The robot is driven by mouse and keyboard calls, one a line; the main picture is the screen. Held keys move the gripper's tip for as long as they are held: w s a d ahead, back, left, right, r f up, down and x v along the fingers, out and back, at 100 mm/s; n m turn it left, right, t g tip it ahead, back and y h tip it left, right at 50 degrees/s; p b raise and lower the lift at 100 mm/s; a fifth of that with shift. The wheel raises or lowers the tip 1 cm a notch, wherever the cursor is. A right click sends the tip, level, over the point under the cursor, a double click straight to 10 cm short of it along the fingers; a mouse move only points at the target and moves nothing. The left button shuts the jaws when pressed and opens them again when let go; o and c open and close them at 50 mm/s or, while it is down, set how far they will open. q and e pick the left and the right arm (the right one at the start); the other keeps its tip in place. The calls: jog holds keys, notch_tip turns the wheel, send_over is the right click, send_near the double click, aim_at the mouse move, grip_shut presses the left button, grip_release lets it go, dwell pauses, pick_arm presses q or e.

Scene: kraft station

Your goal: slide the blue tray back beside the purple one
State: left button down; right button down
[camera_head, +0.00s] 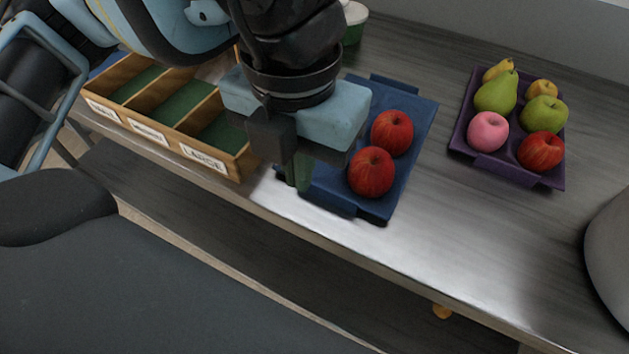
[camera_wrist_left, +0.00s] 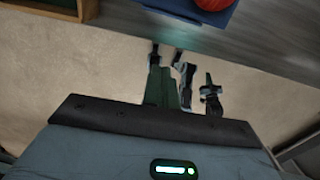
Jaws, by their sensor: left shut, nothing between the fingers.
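The blue tray (camera_head: 411,151) lies on the grey counter near its front edge, with two red apples (camera_head: 371,171) on it. The purple tray (camera_head: 466,133) lies apart from it to the right, farther back, holding several fruits. My left gripper (camera_head: 298,186) is shut and empty at the front left of the blue tray, hiding part of it. In the left wrist view, the shut fingers (camera_wrist_left: 170,85) show over the floor, with a corner of the blue tray (camera_wrist_left: 215,14) and a red apple beyond. My right gripper is not in view.
A wooden sorting box (camera_head: 240,165) with labelled green-lined compartments stands left of the blue tray. A green and white container (camera_head: 355,22) stands behind. A grey rounded object (camera_head: 610,255) is at the right edge. The counter between the trays is clear.

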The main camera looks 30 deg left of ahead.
aim_at(317, 207)
pick_arm(q)
notch_tip(317, 207, down, 10)
jog(key=shift+s+b, duration=0.1)
jog(key=shift+b, duration=0.25)
jog(key=w, duration=0.3)
jog(key=shift+w+d, duration=0.1)
jog(key=shift+w+p, duration=0.3)
jog(key=shift+w, duration=0.1)
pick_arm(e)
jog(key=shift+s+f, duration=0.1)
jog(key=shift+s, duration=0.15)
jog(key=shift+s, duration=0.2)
pick_arm(q)
jog(key=shift+w, duration=0.15)
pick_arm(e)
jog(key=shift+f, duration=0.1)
